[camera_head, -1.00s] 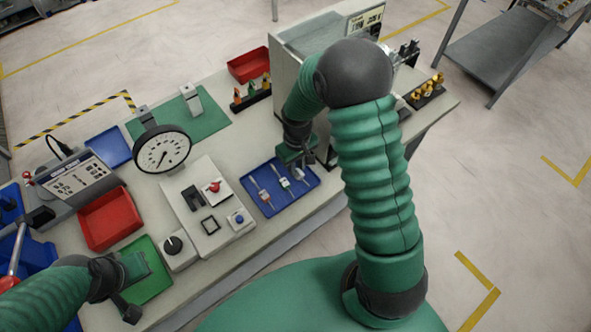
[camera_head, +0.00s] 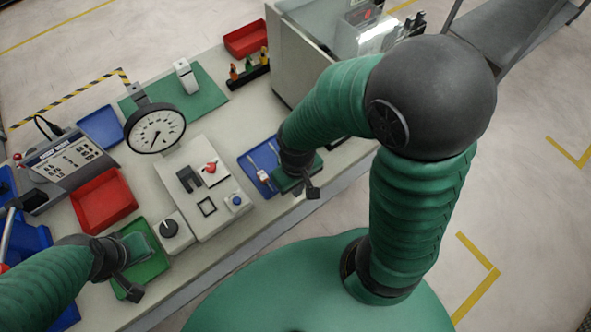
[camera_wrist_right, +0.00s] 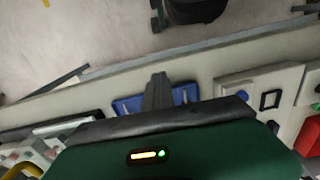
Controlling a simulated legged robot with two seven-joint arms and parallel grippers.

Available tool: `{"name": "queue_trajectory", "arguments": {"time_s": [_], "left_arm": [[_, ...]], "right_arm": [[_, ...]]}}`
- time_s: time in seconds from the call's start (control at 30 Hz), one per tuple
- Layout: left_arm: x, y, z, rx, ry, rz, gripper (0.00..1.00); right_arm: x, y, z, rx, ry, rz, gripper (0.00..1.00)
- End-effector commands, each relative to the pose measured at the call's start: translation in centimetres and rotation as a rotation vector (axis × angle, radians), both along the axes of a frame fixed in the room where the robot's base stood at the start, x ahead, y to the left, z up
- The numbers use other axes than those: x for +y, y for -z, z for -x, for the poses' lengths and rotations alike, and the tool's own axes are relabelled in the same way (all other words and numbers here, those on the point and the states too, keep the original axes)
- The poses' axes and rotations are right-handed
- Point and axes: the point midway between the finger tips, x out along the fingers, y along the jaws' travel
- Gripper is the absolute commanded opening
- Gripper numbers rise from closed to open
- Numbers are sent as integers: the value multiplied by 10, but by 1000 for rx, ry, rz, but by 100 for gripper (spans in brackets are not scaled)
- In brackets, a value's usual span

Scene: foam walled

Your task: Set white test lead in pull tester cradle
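The blue tray (camera_head: 245,161) lies on the bench with slim test leads in it. One pale lead with a red mark (camera_head: 262,175) shows; my right arm hides the rest, so I cannot tell which is the white one. My right gripper (camera_head: 312,190) is over the tray's right end. In the right wrist view its dark fingers (camera_wrist_right: 158,92) point at the tray (camera_wrist_right: 127,106); their gap is unclear. The pull tester (camera_head: 212,225) stands left of the tray, with a black U-shaped cradle (camera_head: 188,179) that looks empty. My left gripper (camera_head: 124,288) hangs over a green tray.
A round dial gauge (camera_head: 155,128) rises behind the tester. A red tray (camera_head: 104,200) and a grey console (camera_head: 66,168) are on the left. A tall grey-walled enclosure (camera_head: 300,62) stands close behind my right arm. A rack with coloured items (camera_head: 249,72) is at the back.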

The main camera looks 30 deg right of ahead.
Motion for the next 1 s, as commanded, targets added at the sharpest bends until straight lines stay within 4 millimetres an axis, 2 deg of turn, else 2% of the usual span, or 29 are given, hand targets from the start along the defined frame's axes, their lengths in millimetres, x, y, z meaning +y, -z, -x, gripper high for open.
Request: {"name": "queue_trajectory", "arguments": {"time_s": [0.3,0.9,1.0], "left_arm": [[0,0,0,0,1,0,0],[0,0,0,0,1,0,0],[0,0,0,0,1,0,0]], "right_arm": [[4,-1,3,0,0,1,1],[3,-1,3,0,0,1,79],[4,-1,3,0,0,1,80]]}}
